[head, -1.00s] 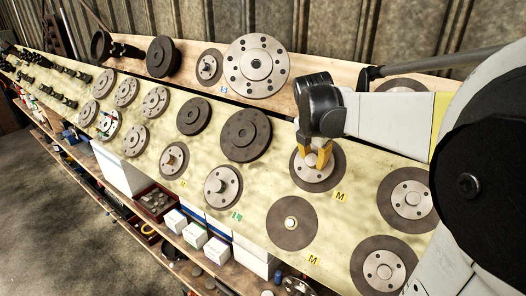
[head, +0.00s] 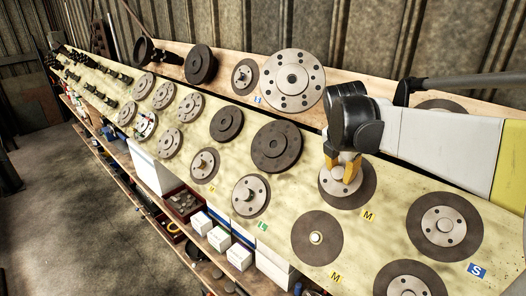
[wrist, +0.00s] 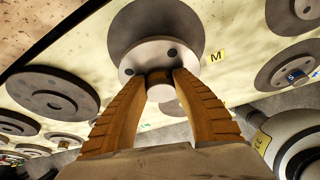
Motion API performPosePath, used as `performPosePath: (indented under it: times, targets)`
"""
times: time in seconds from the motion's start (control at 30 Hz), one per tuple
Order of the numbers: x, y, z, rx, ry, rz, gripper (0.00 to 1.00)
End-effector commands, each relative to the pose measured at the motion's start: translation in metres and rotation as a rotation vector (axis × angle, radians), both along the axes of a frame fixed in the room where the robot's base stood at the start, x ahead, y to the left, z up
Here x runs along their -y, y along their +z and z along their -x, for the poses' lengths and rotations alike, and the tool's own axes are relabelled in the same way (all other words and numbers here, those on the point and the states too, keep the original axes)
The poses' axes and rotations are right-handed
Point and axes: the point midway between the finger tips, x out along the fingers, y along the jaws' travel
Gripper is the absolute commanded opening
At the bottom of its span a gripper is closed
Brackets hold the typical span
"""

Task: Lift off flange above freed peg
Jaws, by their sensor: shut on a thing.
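My gripper (head: 343,178) points down at the silver flange (head: 328,184), its orange fingers closed on the flange's hub. In the wrist view the fingers pinch the hub (wrist: 160,78), with the flange face (wrist: 150,52) just beyond. The flange lies in front of a dark round disc (head: 369,190) beside a yellow M label; I cannot tell whether a small gap separates them. The freed peg (head: 316,238) is a small pale stub at the centre of a bare dark disc, below and left of my gripper, beside another M label (head: 335,277).
Silver flanges sit close by: one lower left (head: 251,196), one right (head: 443,226) and one at the bottom (head: 408,289). A large dark disc (head: 277,147) is left of my gripper. A big silver flange (head: 292,80) stands on the upper board.

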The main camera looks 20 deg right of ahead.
Motion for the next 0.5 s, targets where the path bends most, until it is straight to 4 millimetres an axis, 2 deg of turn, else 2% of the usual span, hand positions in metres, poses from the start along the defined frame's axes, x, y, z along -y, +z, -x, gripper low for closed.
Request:
performPosePath:
  times: [0.17, 0.5]
  targets:
    - [-0.003, 0.006, 0.001, 0.001, 0.001, 0.001, 0.00]
    - [-0.019, 0.034, 0.007, 0.001, 0.001, 0.000, 0.00]
